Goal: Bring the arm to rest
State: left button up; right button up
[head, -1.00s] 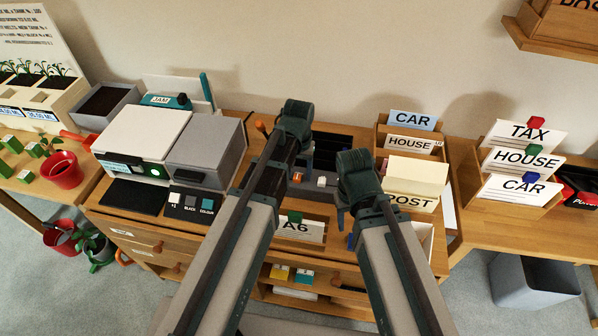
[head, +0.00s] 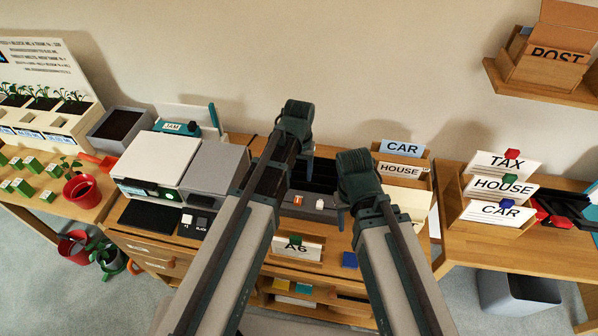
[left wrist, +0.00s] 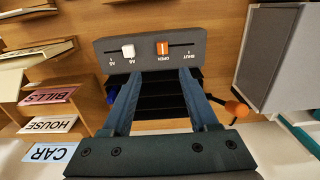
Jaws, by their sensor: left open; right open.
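My left gripper (head: 306,150) is above the middle of the desk in the head view, over the dark slotted tray behind the grey slider panel (head: 318,214). In the left wrist view my left gripper (left wrist: 163,82) has its two blue fingers apart with nothing between them. Beyond the fingers there is the slider panel (left wrist: 150,62) with a white knob and an orange knob. My right gripper (head: 345,208) is to the right, in front of the card box; it is open, and I see nothing held. Both arms reach forward from the bottom of the head view.
A grey and white printer (head: 160,160) stands left of my left arm. A box with CAR (head: 402,147) and HOUSE cards is beyond my right gripper. Another card box (head: 465,215) stands on the right table. An A6 card (head: 296,249) stands between my arms.

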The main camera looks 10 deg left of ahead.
pick_arm(q)
jog(key=shift+r, duration=0.1)
jog(key=s+d+m+y, duration=0.1)
jog(key=s+d+m, duration=0.2)
jog(key=s, duration=1.1)
jog(key=shift+s+d, duration=0.15)
jog(key=shift+d, duration=0.35)
